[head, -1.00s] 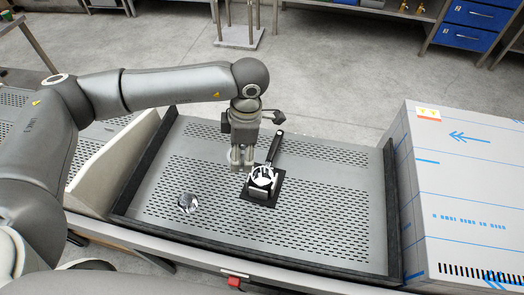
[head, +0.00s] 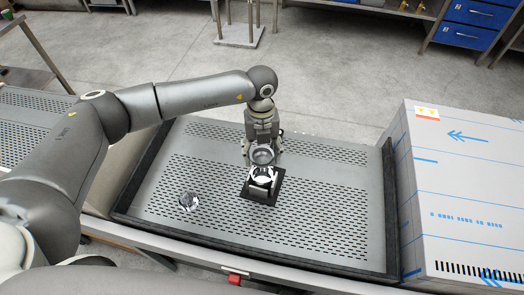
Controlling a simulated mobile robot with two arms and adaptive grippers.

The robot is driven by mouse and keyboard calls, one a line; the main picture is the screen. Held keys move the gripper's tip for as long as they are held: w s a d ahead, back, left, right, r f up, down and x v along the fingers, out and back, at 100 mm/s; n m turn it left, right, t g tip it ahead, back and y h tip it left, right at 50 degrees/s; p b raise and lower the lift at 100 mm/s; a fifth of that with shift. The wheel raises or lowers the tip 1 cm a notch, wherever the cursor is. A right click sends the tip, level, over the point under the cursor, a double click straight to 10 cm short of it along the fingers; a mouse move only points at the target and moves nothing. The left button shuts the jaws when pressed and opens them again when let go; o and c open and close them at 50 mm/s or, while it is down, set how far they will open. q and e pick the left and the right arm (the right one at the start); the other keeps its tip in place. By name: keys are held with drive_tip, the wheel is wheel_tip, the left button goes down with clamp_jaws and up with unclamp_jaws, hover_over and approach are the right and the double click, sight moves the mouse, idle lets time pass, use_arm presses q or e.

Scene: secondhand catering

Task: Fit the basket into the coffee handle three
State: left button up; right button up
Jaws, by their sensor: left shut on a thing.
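The coffee handle (head: 262,190) has a shiny round head resting on a small black stand on the perforated metal tray; its black grip is hidden behind my arm now. My left gripper (head: 262,158) points down just behind and above the handle's head. It is shut on a shiny round metal basket (head: 262,156), seen between its fingers. The basket looks just above the head's ring; whether they touch I cannot tell. My right gripper is not in view.
The perforated tray (head: 320,225) has dark raised side rims and much bare room right of the stand. A large white box with blue arrows (head: 465,190) stands close on the right. A red piece (head: 234,281) shows at the front edge.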

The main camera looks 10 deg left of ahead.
sight(262, 157)
use_arm(q)
drive_tip(key=shift+f+b, duration=1.15)
drive_tip(key=shift+f, duration=0.55)
drive_tip(key=shift+f+b, duration=1.05)
drive_tip(key=shift+f, duration=0.4)
drive_tip(key=shift+f+b, duration=0.95)
drive_tip(key=shift+f, duration=0.35)
drive_tip(key=o, duration=0.9)
drive_tip(key=shift+c, duration=0.2)
drive_tip(key=r, duration=0.4)
drive_tip(key=w+r, duration=0.1)
drive_tip(key=r, duration=0.7)
drive_tip(key=shift+w+a, duration=0.2)
drive_tip(key=shift+f, duration=0.1)
